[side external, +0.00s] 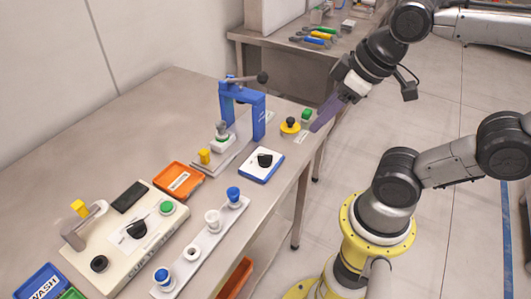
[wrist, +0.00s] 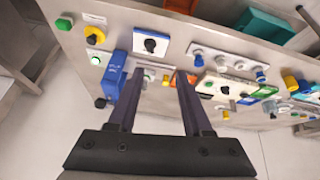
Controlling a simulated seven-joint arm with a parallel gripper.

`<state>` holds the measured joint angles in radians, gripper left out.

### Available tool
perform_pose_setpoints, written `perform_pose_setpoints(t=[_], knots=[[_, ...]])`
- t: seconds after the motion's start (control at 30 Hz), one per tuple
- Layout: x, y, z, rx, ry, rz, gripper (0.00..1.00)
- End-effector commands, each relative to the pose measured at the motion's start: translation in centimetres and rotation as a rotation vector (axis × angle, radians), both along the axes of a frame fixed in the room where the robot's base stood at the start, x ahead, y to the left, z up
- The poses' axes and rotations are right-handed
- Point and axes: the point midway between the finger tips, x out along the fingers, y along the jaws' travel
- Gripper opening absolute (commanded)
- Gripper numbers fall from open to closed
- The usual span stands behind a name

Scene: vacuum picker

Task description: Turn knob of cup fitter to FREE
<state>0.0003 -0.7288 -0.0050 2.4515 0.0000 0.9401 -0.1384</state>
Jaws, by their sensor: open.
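A white plate with a blue border (side external: 267,166) lies on the bench in front of a blue press frame (side external: 258,115) and carries a black knob (side external: 265,159). The knob also shows in the wrist view (wrist: 151,45), with its markings too small to read. My gripper (side external: 322,122) is raised near the bench's right end, to the right of the plate and touching nothing. In the wrist view its two dark fingers (wrist: 158,72) are spread apart and empty, with the blue press beside the left finger.
A yellow-based black button (side external: 290,126) and a green button (side external: 306,115) sit at the bench's right end. A beige box (side external: 110,262) with another black knob (side external: 137,229) stands at the left. An orange tray (side external: 178,182) and a strip of cups (side external: 205,250) lie between.

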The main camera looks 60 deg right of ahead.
Motion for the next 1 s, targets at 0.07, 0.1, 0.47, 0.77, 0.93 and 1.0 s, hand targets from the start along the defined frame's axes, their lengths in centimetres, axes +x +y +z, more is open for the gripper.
perform_pose_setpoints(t=[0.07,0.1,0.47,0.77,0.93,1.0], knots=[[1.2,-0.1,0.7,-0.026,0.036,0.047,0.50],[1.9,-0.1,0.9,-0.038,0.053,0.069,0.50],[9.7,-1.2,0.2,-0.094,0.285,0.239,0.50],[14.2,-2.3,-3.8,-0.070,0.447,0.256,0.50],[14.4,-2.5,-5.1,-0.062,0.483,0.251,0.50],[14.4,-2.5,-5.6,-0.060,0.485,0.250,0.50]])
